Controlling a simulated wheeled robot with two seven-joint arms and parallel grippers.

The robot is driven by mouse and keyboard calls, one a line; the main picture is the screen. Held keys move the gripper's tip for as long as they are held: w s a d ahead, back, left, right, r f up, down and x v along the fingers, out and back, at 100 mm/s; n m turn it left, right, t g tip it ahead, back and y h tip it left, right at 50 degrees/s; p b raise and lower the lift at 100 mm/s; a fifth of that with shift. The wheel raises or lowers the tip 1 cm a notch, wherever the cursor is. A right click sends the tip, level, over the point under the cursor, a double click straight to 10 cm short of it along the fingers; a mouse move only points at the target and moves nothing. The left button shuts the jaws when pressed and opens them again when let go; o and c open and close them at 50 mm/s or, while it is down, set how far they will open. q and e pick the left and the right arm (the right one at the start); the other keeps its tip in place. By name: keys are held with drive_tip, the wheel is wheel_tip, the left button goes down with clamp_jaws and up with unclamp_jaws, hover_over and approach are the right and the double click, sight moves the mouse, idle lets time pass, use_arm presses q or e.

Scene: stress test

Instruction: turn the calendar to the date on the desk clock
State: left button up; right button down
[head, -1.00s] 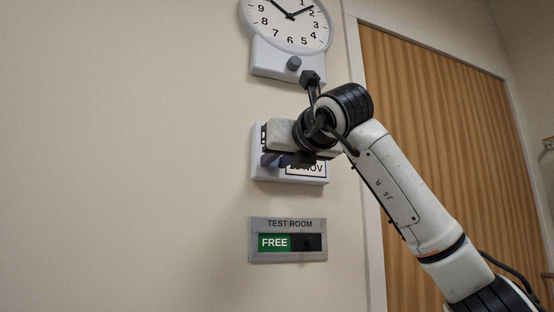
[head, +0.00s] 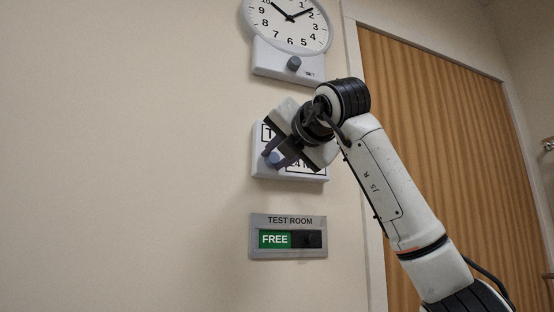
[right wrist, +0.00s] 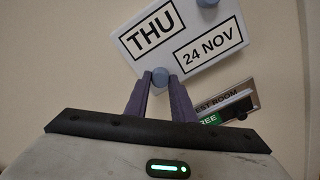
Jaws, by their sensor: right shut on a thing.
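The calendar (head: 262,172) is a white wall box with a day window and a date window. In the right wrist view the calendar (right wrist: 238,62) reads THU and 24 NOV. Its blue-grey knob (right wrist: 160,77) sits between the fingertips of my right gripper (right wrist: 159,82). In the head view my right gripper (head: 274,157) is rolled at a slant and shut on that knob (head: 273,158), covering part of both windows. A second blue-grey knob (right wrist: 207,2) shows at the top edge of the wrist view. No desk clock is in view. My left gripper is not in view.
A round wall clock (head: 289,32) with a knob (head: 294,63) on its base hangs above the calendar. Below is a TEST ROOM sign (head: 288,252) reading FREE, with a dark slider (head: 309,239). A wooden door (head: 440,130) stands right. The wall at left is bare.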

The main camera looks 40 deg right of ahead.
drive_tip(key=m, duration=0.3)
drive_tip(key=m+b, duration=0.1)
drive_tip(key=m, duration=0.8)
drive_tip(key=shift+r+m+b, duration=0.1)
drive_tip(key=shift+m+b, duration=0.25)
drive_tip(key=shift+m, duration=1.45)
drive_tip(key=c, duration=1.5)
unclamp_jaws()
drive_tip(key=shift+s, duration=0.1)
